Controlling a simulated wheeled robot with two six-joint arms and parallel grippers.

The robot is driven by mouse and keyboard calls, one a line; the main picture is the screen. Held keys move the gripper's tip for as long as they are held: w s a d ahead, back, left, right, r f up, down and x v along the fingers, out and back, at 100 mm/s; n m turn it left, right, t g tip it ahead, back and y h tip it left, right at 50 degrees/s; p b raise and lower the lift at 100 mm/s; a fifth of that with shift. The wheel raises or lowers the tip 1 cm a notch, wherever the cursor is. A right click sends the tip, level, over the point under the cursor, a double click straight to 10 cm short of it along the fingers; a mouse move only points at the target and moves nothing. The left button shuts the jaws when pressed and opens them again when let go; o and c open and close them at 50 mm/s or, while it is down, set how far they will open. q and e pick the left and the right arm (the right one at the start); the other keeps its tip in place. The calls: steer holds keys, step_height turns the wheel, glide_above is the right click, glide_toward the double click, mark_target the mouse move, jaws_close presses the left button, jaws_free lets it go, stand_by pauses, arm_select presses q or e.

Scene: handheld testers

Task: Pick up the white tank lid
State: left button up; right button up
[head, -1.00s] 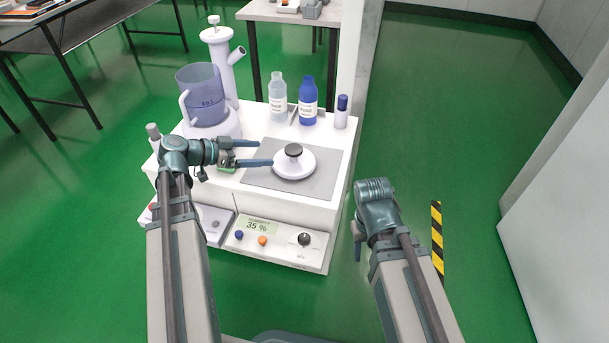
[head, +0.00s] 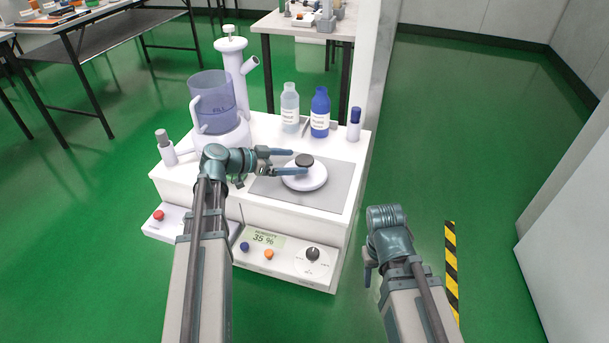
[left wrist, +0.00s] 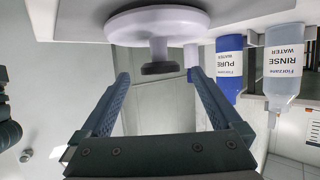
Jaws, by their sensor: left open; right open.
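The white tank lid (head: 305,181) is a round disc with a dark knob (head: 304,160) on top. It lies on the grey mat (head: 338,192) on the white bench unit. My left gripper (head: 299,162) is open and empty, its two fingers at either side of the knob. In the left wrist view the lid (left wrist: 158,22) appears upside down, and its dark knob (left wrist: 162,68) shows between the open fingertips (left wrist: 158,74), apart from both. My right gripper (head: 369,270) hangs low to the right of the unit, empty, its fingers partly hidden.
The blue-tinted tank (head: 212,98) stands at the unit's back left, beside a white column (head: 231,62). A clear bottle (head: 290,108), a blue bottle (head: 320,112) and a small blue-capped bottle (head: 354,125) stand behind the mat. A control panel (head: 275,255) fronts the unit.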

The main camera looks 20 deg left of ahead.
mark_target(305, 163)
arm_select(q)
steer(key=shift+w+d+f+b, duration=1.3)
steer(key=shift+f+b, duration=0.1)
steer(key=shift+f, duration=0.05)
steer(key=shift+w+d, duration=0.25)
steer(key=shift+d, duration=0.1)
steer(key=c, duration=1.4)
arm_select(e)
step_height(305, 163, down, 3)
steer(key=shift+r, duration=0.1)
arm_select(q)
steer(key=shift+r, duration=0.1)
